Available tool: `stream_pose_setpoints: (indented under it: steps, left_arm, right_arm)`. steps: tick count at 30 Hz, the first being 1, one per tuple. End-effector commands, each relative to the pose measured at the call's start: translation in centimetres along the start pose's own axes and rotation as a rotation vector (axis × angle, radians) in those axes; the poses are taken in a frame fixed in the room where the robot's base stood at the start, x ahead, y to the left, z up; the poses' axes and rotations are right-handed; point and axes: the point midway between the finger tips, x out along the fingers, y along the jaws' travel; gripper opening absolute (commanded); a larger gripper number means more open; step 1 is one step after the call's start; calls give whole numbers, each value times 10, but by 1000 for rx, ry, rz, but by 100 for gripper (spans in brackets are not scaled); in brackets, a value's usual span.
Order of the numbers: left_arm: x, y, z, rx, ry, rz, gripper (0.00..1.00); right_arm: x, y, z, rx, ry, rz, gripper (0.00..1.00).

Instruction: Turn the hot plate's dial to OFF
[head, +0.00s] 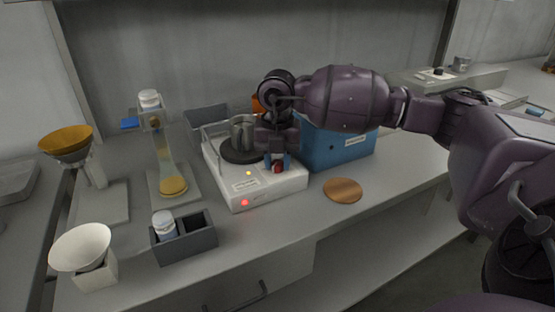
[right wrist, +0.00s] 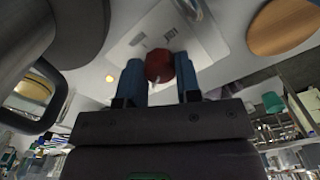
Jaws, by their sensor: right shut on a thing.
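The white hot plate (head: 230,191) stands on the bench in the middle of the head view. A metal beaker (head: 241,131) stands on its dark round heating top. Its red dial (head: 278,168) is on the right part of the front panel. My right gripper (head: 277,161) reaches down from above and is shut on the dial. In the right wrist view the dial (right wrist: 159,66) sits between the two blue fingers. A red light (head: 244,203) and a yellow light (head: 249,173) glow on the hot plate. The dial's marks are too small to read. My left gripper is not in view.
A blue box (head: 340,148) stands close to the right of the hot plate. A round cork mat (head: 343,190) lies in front of it. A grey two-slot holder (head: 199,238) with a bottle stands front left. A glass column (head: 164,150) and funnels stand at left.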

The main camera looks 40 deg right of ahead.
Motion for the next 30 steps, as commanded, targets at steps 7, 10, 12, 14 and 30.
stream_pose_setpoints:
  steps: [7,10,12,14,30]
  left_arm:
    - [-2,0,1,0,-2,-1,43]
    - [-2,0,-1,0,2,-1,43]
    - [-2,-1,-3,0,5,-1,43]
    - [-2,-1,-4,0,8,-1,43]
    - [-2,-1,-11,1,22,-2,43]
  right_arm:
    - [-1,0,0,-49,-1,1,8]
    - [-1,0,0,-98,-1,1,8]
    - [-2,0,0,-145,-1,2,8]
    - [-2,0,0,-190,-2,2,8]
    - [-1,0,0,-696,-2,0,8]
